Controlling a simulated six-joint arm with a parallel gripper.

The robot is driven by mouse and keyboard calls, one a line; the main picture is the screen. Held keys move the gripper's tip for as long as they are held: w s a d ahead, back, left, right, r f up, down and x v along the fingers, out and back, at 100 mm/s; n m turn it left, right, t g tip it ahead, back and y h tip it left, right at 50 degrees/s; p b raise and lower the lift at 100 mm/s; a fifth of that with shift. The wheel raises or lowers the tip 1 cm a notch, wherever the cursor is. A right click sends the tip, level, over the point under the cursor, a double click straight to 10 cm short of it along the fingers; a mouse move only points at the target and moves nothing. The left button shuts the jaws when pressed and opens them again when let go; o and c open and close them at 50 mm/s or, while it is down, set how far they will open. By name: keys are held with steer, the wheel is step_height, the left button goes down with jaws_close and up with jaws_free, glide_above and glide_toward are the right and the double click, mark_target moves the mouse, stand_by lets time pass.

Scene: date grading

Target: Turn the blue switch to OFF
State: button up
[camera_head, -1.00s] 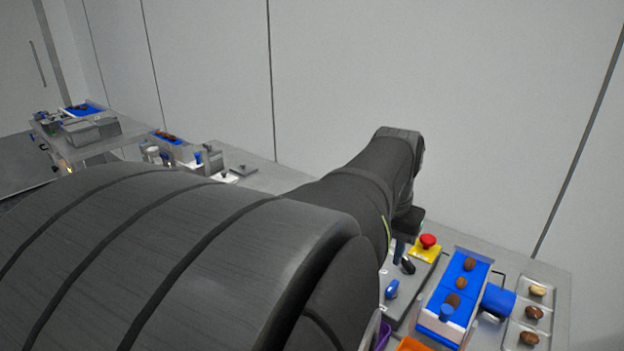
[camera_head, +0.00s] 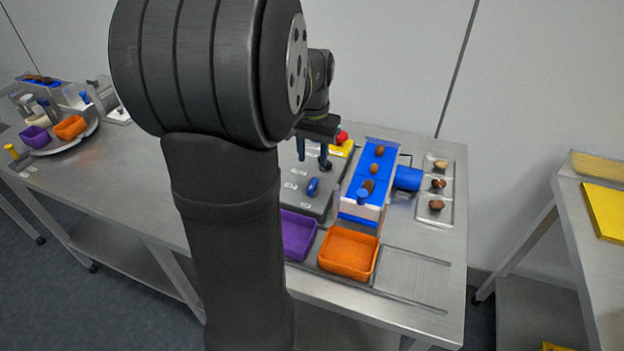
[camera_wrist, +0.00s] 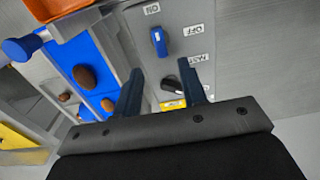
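The blue switch (camera_head: 312,187) stands on a grey control panel (camera_head: 300,207). In the wrist view the blue switch (camera_wrist: 159,43) is upright in the picture, its white mark toward the end nearer the ON label (camera_wrist: 152,9). The OFF label (camera_wrist: 193,30) lies to its right. My gripper (camera_head: 313,153) is over the panel's far part, behind the switch in the head view. In the wrist view my gripper (camera_wrist: 163,71) is open and empty, its fingers appearing either side of a black knob (camera_wrist: 171,84). The blue switch lies beyond the fingertips.
A red emergency button (camera_head: 342,137) is behind the panel. A blue conveyor (camera_head: 356,188) with dates runs right of it, with a blue motor (camera_head: 408,178) and a date tray (camera_head: 447,207) beyond. Purple (camera_head: 299,236) and orange (camera_head: 348,253) bins stand in front.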

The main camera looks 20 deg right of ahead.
mark_target(313, 183)
step_height(313, 183, down, 9)
steer(key=shift+r, duration=0.1)
stand_by(0.3)
jaws_close()
